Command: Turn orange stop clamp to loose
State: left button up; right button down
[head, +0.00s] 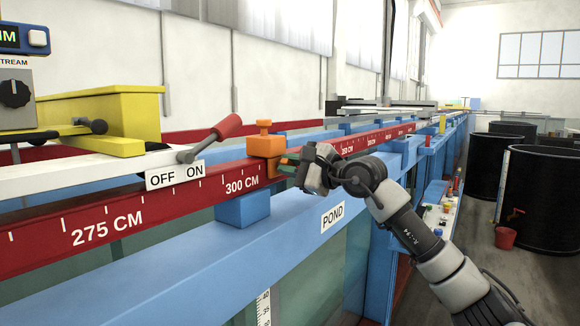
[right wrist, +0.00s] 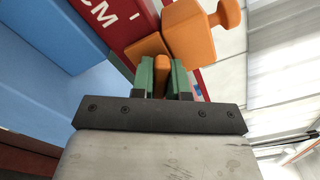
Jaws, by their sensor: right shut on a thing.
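The orange stop clamp (head: 266,144) sits on the red centimetre scale rail (head: 130,218), just right of the 300 CM mark. It has a knob on top. My right gripper (head: 288,164) is at its right side, with the fingers at the clamp's side. In the right wrist view the clamp's body and knob (right wrist: 202,28) fill the top. There the green fingers of my right gripper (right wrist: 161,78) are shut on a small orange lever (right wrist: 161,62) of the clamp. The lever is mostly hidden in the head view. My left gripper is not in view.
A red-handled lever (head: 212,136) by an OFF/ON label (head: 174,175) stands left of the clamp. A blue block (head: 242,208) sits below the rail. The blue flume edge marked POND (head: 332,215) runs under my right arm. Black tanks (head: 545,200) stand at the right.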

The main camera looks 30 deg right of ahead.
jog(key=c, duration=1.1)
grip_release()
jog(key=b+v, duration=0.5)
jog(key=v, duration=0.5)
jog(key=shift+s+d+f, duration=0.1)
jog(key=shift+s+d, duration=0.05)
jog(key=shift+s, duration=0.2)
